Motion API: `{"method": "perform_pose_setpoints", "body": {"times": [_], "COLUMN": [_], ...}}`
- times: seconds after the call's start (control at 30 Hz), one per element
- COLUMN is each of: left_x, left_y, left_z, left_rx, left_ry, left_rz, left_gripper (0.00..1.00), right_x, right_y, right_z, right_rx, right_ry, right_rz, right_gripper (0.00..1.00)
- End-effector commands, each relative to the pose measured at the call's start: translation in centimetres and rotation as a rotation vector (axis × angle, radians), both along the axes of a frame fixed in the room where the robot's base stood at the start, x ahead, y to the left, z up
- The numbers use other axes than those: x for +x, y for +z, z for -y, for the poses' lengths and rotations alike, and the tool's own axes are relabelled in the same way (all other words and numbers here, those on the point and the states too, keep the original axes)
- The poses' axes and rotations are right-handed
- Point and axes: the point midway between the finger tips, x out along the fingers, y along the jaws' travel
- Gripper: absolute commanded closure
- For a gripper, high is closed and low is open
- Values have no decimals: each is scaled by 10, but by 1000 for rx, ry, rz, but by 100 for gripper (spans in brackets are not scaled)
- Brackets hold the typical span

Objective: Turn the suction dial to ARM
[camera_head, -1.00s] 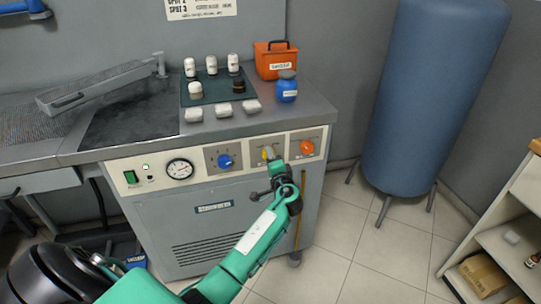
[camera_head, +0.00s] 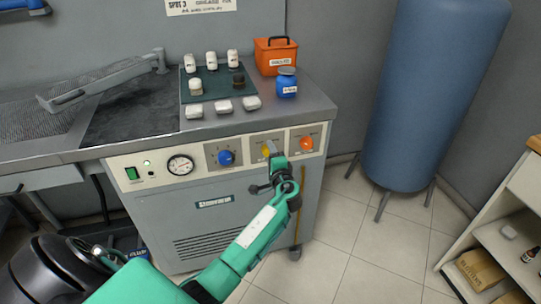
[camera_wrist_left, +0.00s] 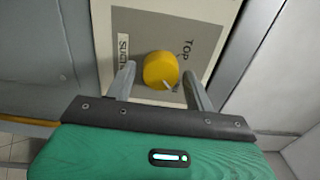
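The suction dial is a yellow round knob (camera_head: 266,151) on the front panel of the grey machine. In the left wrist view the dial (camera_wrist_left: 160,70) sits beside a partly hidden label starting "SUCTI" and the word "TOP". A white mark shows at its lower edge in that view. The word ARM is not readable. My left gripper (camera_head: 271,157) is at the panel, in front of the dial. Its two grey fingers stand apart on either side of the knob, with a gap visible at least on the left. My right gripper is not in view.
A blue dial (camera_head: 226,158) and an orange dial (camera_head: 306,143) flank the yellow one. A gauge (camera_head: 180,165) and a green switch (camera_head: 132,173) are further left. Bottles, an orange box (camera_head: 275,60) and a blue jar (camera_head: 287,85) stand on the worktop.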

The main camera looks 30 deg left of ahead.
Motion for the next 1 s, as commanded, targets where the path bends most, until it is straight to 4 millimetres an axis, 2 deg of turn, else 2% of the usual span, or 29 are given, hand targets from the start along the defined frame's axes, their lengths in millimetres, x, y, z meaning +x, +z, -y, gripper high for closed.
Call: {"method": "perform_pose_setpoints", "body": {"times": [0.3, 0.47, 0.8, 1.0], "left_x": [0, -8, -56, -79], "left_y": [0, -1, -1, -2], "left_z": [0, 9, 66, 93], "left_rx": [-1, -1, -3, -4], "left_ry": [1, -1, -1, -1], "left_rz": [1, 0, 1, 0], "left_gripper": [38, 38, 38, 38], "right_x": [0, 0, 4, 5], "right_y": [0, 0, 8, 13], "right_z": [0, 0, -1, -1], "right_rx": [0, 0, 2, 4], "right_ry": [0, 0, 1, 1], "right_rz": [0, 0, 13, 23], "right_gripper": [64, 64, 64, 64]}}
